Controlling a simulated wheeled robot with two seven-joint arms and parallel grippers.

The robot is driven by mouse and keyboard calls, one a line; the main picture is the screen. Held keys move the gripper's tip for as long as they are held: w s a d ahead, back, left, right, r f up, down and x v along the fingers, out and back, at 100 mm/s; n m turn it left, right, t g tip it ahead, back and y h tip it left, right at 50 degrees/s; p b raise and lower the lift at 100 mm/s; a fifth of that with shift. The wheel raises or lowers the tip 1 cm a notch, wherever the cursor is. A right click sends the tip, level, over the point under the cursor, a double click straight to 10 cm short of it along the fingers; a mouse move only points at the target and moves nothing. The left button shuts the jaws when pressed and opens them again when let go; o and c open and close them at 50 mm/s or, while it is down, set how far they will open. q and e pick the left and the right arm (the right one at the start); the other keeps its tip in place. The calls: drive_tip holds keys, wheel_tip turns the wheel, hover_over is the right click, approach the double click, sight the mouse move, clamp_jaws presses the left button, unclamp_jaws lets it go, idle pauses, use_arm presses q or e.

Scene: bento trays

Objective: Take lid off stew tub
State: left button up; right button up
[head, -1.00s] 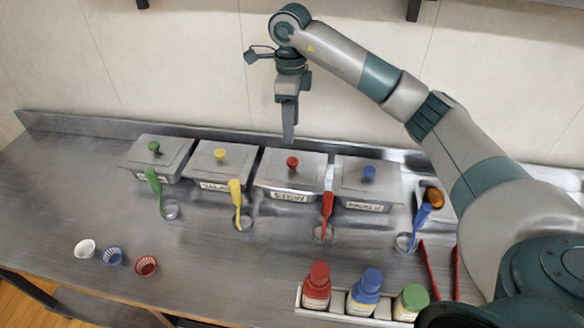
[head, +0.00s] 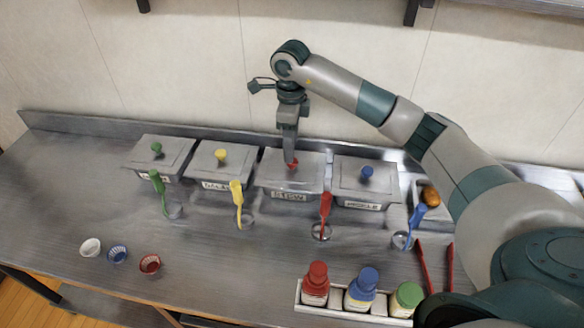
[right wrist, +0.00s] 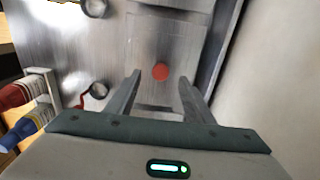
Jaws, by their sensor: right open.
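The stew tub (head: 288,195) is a metal tub with a label on its front, third from the left in the row. Its lid (head: 311,171) is on and has a red knob (head: 294,164). My right gripper (head: 290,158) points down over the lid, with its fingertips at the knob and partly hiding it in the head view. In the right wrist view, the red knob (right wrist: 160,71) shows between and a little beyond the two open, empty fingers (right wrist: 160,80). My left gripper is in neither view.
Lidded tubs with green, yellow (head: 221,154) and blue (head: 367,171) knobs flank the stew tub. Coloured-handled ladles, such as the red one (head: 325,207), lie in front. A bottle rack (head: 337,309) and red tongs (head: 424,268) are at front right. Small cups (head: 150,264) stand front left.

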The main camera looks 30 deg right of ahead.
sight(292, 166)
drive_tip(key=shift+s+f+p, duration=0.1)
drive_tip(key=shift+f+p, duration=0.55)
wheel_tip(292, 166, down, 2)
drive_tip(key=shift+d+f+p, duration=0.1)
drive_tip(key=shift+p, duration=0.4)
drive_tip(key=shift+f, duration=0.55)
clamp_jaws()
